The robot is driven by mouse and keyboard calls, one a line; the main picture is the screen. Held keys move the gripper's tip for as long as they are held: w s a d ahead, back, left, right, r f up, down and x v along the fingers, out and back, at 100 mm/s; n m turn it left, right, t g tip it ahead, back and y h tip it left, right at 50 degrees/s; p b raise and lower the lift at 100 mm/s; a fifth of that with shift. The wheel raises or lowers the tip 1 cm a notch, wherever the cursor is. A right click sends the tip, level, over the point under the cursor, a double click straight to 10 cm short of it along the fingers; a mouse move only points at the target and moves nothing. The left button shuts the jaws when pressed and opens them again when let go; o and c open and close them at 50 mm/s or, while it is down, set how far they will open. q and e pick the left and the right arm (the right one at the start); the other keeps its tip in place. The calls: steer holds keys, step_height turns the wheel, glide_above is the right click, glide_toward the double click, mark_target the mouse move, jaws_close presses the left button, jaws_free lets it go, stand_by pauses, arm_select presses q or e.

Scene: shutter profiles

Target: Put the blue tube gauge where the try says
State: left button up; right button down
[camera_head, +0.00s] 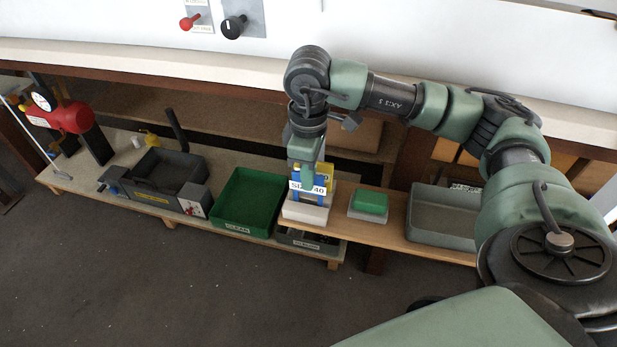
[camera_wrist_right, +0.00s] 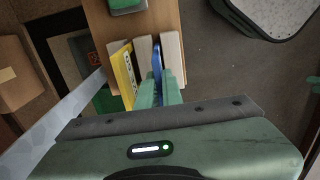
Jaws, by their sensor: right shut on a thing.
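The blue tube gauge (camera_wrist_right: 157,58) stands between pale upright pieces of a holder in the right wrist view. My right gripper (camera_wrist_right: 158,92) is shut on it from above. In the head view the right gripper (camera_head: 306,178) points down over the white holder (camera_head: 304,212), and blue shows on both sides of its fingers. A yellow gauge (camera_wrist_right: 123,75) stands beside the blue one. A white label with partly hidden lettering (camera_head: 322,190) is in front. Whether the blue gauge is lifted clear of the holder I cannot tell. My left gripper is not in view.
A green tray (camera_head: 250,222) with a label is left of the holder, with a dark labelled bin (camera_head: 308,240) below. A black tank (camera_head: 167,176) is farther left. A green-topped block (camera_head: 369,203) and a grey tray (camera_head: 440,228) are to the right. A red machine (camera_head: 70,116) stands far left.

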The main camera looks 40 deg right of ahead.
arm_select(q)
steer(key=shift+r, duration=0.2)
arm_select(e)
steer(key=shift+f, duration=0.25)
steer(key=c, duration=1.6)
jaws_free()
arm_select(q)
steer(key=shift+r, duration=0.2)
arm_select(e)
steer(key=shift+r, duration=0.1)
